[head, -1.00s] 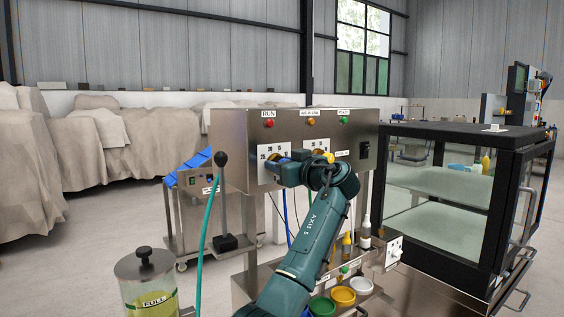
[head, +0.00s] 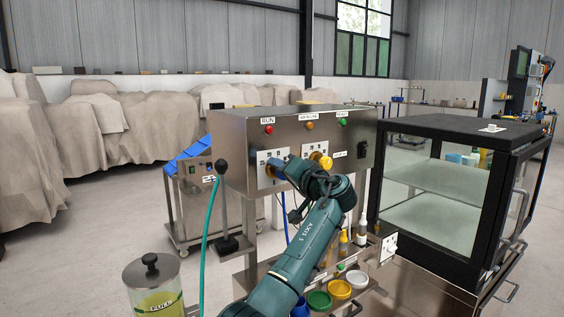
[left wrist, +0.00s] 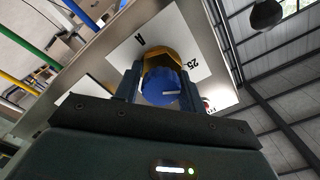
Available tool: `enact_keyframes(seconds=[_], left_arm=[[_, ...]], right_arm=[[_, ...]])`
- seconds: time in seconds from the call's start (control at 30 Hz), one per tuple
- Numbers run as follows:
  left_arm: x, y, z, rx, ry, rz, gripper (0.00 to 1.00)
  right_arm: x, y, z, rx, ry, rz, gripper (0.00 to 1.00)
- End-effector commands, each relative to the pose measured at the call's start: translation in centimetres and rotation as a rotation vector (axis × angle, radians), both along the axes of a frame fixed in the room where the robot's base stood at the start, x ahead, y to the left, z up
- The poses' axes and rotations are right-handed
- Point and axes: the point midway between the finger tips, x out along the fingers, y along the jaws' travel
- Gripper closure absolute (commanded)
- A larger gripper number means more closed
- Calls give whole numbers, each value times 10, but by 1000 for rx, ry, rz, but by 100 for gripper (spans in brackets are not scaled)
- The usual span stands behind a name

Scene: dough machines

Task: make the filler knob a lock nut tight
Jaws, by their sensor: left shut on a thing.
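The filler knob A (left wrist: 160,88) is a blue round knob with a small white mark, on a white scale plate (left wrist: 122,52) marked A and 25. Behind it, against the plate, is a brass lock nut (left wrist: 160,58), wider than the knob. In the left wrist view my left gripper (left wrist: 159,72) has one finger on each side; the fingertips are shut on the lock nut, with the blue knob between the fingers. In the head view my left gripper (head: 275,170) is at the left plate on the steel panel, largely covering knob and nut. My right gripper is not in view.
A yellow knob (head: 325,162) sits close right of my gripper. The steel control box (head: 230,140) has RUN and other lamps. A black lever (head: 222,200), a teal hose and a FULL jar (head: 155,290) stand left; a glass cabinet (head: 450,190) stands right.

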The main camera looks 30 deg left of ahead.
Motion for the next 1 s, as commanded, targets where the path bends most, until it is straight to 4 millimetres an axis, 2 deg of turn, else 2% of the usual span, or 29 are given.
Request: enact_keyframes(seconds=[0.03,0.2,0.7,1.0], left_arm=[[0,-1,3,17,44,-1,83],[1,-1,3,79,193,-1,83],[1,-1,-1,240,585,-3,83],[2,-1,-3,292,708,-2,83]], right_arm=[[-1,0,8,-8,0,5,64],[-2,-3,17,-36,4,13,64],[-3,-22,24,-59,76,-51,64],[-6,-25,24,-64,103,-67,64]])
